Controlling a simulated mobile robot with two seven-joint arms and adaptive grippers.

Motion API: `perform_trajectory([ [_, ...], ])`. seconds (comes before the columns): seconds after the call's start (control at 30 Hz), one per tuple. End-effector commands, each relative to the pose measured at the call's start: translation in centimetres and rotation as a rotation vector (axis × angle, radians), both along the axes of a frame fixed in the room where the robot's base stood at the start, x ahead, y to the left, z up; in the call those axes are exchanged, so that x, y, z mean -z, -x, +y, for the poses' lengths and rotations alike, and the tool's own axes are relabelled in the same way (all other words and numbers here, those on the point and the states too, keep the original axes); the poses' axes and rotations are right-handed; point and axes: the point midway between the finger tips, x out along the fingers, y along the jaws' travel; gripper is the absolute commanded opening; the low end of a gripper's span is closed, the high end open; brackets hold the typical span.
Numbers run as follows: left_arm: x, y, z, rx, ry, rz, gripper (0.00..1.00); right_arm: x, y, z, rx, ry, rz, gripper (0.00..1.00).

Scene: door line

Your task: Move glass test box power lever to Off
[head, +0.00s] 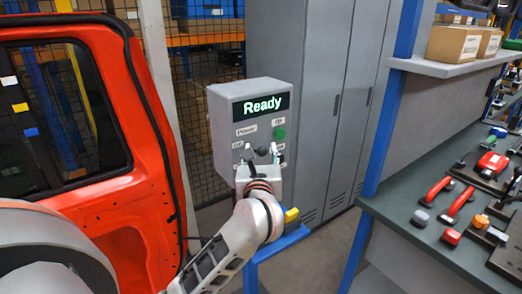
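The grey test box (222,112) stands in the middle of the head view on a blue stand. Its screen (262,104) reads "Ready". Below the screen are a "Power" label (246,130), a smaller label at the left that seems to read "Off" (237,145), an "Up" label (278,121) and a green button (280,133). My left gripper (261,152) is in front of the lower face of the box, its fingertips apart. It hides the area under the "Power" label, so I cannot make out the lever or any contact with it. My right gripper is not in view.
A red car door (152,150) stands close on the left. Grey lockers (318,80) are behind the box. A workbench (400,222) with red-handled tools is on the right, below a shelf with cardboard boxes (453,44). A yellow item (291,215) sits beside my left wrist.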

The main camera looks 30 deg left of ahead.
Motion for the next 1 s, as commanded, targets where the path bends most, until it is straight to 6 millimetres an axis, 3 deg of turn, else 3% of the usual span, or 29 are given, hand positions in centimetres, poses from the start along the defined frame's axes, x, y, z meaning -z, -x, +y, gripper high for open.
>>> perform_trajectory([
  [0.33,0.05,-0.47,0.32,0.000,0.000,0.000,0.40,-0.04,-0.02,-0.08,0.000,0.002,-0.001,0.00],
  [0.5,0.05,-0.46,0.30,0.000,0.001,0.001,0.00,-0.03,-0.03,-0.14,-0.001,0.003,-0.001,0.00],
  [1.0,0.74,-0.43,0.17,0.001,-0.018,-0.004,0.00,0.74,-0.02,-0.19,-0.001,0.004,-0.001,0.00],
])
